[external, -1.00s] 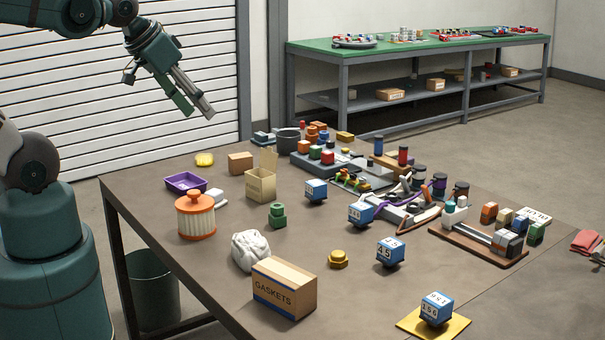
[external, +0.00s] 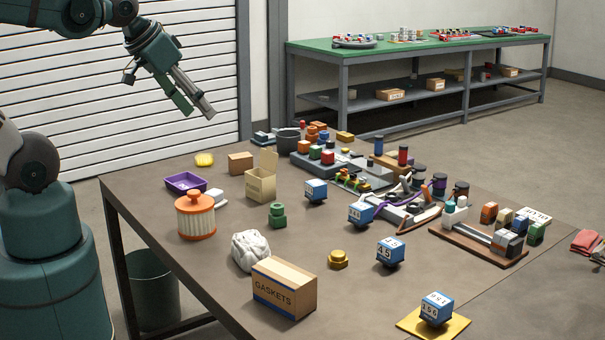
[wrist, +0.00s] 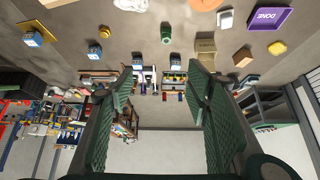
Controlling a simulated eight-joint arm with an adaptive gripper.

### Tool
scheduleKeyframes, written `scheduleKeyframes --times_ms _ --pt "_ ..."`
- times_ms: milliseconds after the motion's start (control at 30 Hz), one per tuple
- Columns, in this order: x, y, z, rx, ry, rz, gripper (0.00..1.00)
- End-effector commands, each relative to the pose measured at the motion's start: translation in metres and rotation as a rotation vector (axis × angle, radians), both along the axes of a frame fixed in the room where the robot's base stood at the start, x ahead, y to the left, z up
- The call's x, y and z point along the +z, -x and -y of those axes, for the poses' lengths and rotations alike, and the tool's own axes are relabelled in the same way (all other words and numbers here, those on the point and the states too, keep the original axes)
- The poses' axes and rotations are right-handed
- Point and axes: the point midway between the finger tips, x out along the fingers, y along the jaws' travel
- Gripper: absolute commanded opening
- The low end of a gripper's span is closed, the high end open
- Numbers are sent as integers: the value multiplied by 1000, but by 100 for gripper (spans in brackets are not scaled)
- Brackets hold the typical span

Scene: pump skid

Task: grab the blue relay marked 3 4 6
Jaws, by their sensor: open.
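Several blue-and-white relay cubes stand on the brown table. One (external: 316,190) is near the middle, one (external: 360,213) is right of it beside the grey fixture, and one (external: 390,252) is nearer the front. Another (external: 437,310) sits on a yellow pad at the front edge. The front two show digits resembling 4 5 and 1 5 6; I cannot tell which cube reads 3 4 6. The cubes also show small in the wrist view (wrist: 175,62). My gripper (external: 200,114) is open and empty, high above the table's far left, apart from all cubes.
A gaskets box (external: 284,288), a white crumpled lump (external: 250,250), an orange-lidded filter (external: 196,216), a green part (external: 277,214) and a brass part (external: 338,259) stand around the cubes. Fixtures with hoses (external: 410,205) crowd the right. Bare table lies between the front items.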

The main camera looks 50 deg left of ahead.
Motion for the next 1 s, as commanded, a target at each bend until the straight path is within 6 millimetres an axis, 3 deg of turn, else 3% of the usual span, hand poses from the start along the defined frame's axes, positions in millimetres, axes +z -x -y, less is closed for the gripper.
scheduleKeyframes --times_ms 367,1000 --pt "3 -14 3 45 43 -21 48" --pt "6 -92 19 299 271 -148 48"
